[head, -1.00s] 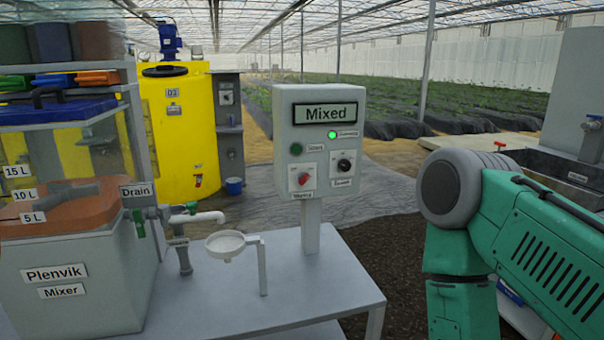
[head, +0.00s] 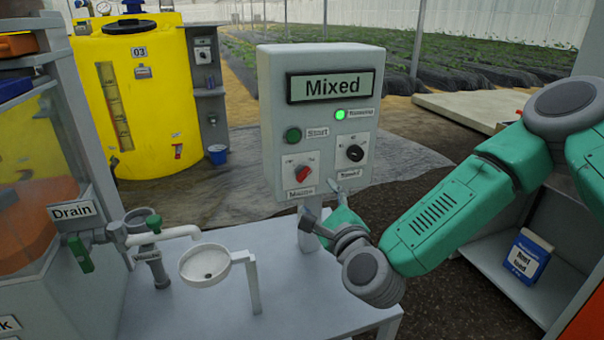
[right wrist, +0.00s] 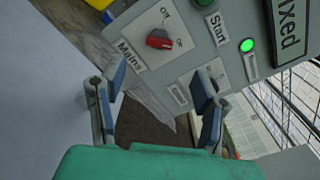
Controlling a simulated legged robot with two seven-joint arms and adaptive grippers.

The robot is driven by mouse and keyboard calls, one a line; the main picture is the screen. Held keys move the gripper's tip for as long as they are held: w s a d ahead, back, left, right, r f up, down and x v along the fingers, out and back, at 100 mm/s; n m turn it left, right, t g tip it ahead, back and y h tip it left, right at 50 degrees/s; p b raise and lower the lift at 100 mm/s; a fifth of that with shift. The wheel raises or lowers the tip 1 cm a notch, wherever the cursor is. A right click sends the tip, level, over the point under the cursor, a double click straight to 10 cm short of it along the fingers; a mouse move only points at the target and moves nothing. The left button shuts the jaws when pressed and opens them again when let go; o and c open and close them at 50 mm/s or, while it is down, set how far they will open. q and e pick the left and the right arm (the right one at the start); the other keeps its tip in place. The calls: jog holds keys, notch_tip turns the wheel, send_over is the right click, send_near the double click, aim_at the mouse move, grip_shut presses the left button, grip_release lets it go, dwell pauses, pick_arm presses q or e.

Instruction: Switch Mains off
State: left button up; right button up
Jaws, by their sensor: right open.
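The Mains switch is a red rotary knob (head: 302,174) on a white plate, low on the left of the grey control box (head: 268,130). In the right wrist view the red knob (right wrist: 159,40) has Off and On marks beside it and appears turned toward On. My right gripper (head: 321,202) is just below the box's lower edge, apart from the knob. In the right wrist view its two fingers (right wrist: 158,80) are spread and empty, with the knob beyond them. The box shows "Mixed" on its display (head: 332,86) and a lit green lamp (head: 340,115). My left gripper is out of view.
A black knob (head: 355,153) sits right of the Mains knob, and a green Start button (head: 293,135) above it. A white funnel on a stand (head: 205,265) and the drain pipe (head: 160,238) are left of the box's post. The table (head: 300,310) is clear in front.

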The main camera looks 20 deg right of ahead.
aim_at(304, 176)
jog(key=w, duration=1.1)
jog(key=shift+w+a+f, duration=0.1)
jog(key=shift+w, duration=0.05)
jog(key=c, duration=1.2)
